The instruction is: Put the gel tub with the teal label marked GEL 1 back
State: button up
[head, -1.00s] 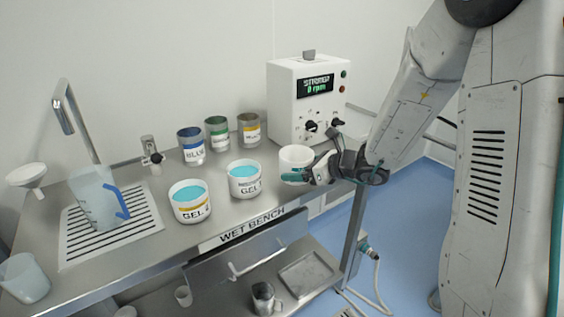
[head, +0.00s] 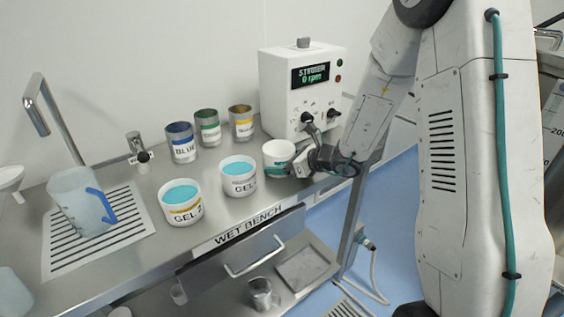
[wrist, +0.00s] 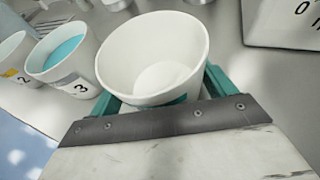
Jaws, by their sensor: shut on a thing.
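My gripper (head: 292,168) is shut on a white round tub (head: 278,152) at the bench's right end, in front of the stirrer box. In the wrist view the held tub (wrist: 152,55) stands between my teal fingers, a bit of teal label showing low on its near side. Its inside looks white and empty. The label's writing is hidden. I cannot tell whether its base touches the bench. To its left stands a gel tub (head: 240,178) of teal gel, marked 3 in the wrist view (wrist: 62,60). Further left is the GEL 2 tub (head: 182,212), with a yellow label.
The white stirrer box (head: 290,100) reads 0 rpm. Several paint cans (head: 208,130) stand behind the tubs. A clear jug (head: 80,205) stands on the striped drain mat (head: 125,225) at left. The steel bench (head: 222,218) has bare room between tubs and cans.

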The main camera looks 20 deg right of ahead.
jog(key=shift+f, duration=0.15)
jog(key=o, duration=1.1)
jog(key=shift+o, duration=0.2)
